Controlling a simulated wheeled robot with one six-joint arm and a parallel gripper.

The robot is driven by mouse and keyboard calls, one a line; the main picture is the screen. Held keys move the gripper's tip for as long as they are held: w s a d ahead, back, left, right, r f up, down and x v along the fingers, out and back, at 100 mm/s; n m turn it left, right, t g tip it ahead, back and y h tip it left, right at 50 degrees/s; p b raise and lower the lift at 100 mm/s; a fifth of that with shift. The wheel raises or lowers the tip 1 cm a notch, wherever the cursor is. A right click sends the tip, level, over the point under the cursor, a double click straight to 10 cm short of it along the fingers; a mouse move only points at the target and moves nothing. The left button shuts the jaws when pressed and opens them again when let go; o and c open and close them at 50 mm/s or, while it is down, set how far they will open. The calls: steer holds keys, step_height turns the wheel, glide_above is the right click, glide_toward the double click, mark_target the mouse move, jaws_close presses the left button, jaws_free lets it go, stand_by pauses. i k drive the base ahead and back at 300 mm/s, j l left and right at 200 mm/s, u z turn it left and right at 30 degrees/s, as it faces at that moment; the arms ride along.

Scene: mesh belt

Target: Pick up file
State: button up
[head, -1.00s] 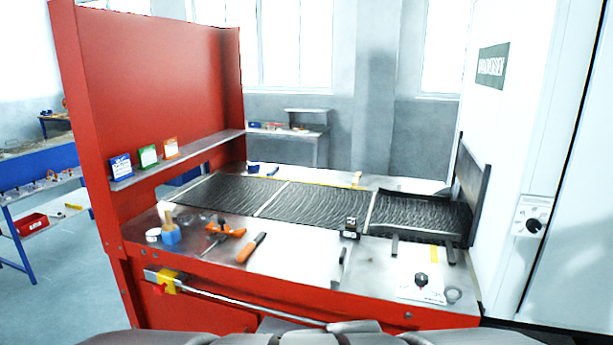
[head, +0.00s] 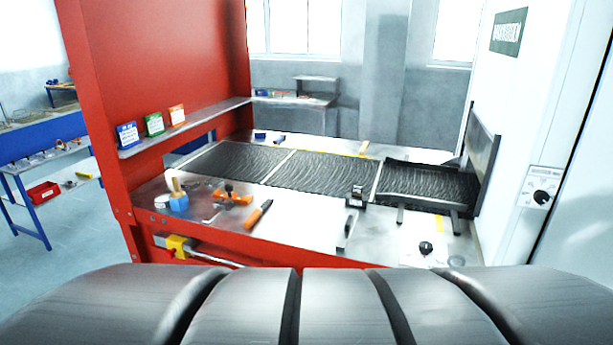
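A slim tool with an orange handle and a darker end (head: 259,215) lies on the metal worktop (head: 300,225), left of its middle. It may be the file, but it is too small to be sure. It lies at a slant, with open worktop to its right. My gripper is not in view. Only broad grey segments of my own arm show across the bottom, in front of the bench.
A dark mesh belt (head: 325,173) runs behind. A black block (head: 356,196) and a narrow upright piece (head: 346,231) stand to the right.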

mark_target(252, 220)
steer(key=i+j+u, duration=0.15)
steer(key=i+j, duration=0.35)
steer(key=i+j+u, duration=0.15)
steer(key=i+j, duration=0.35)
steer(key=i+j+u, duration=0.15)
steer(key=i+j, duration=0.2)
steer(key=i, duration=0.35)
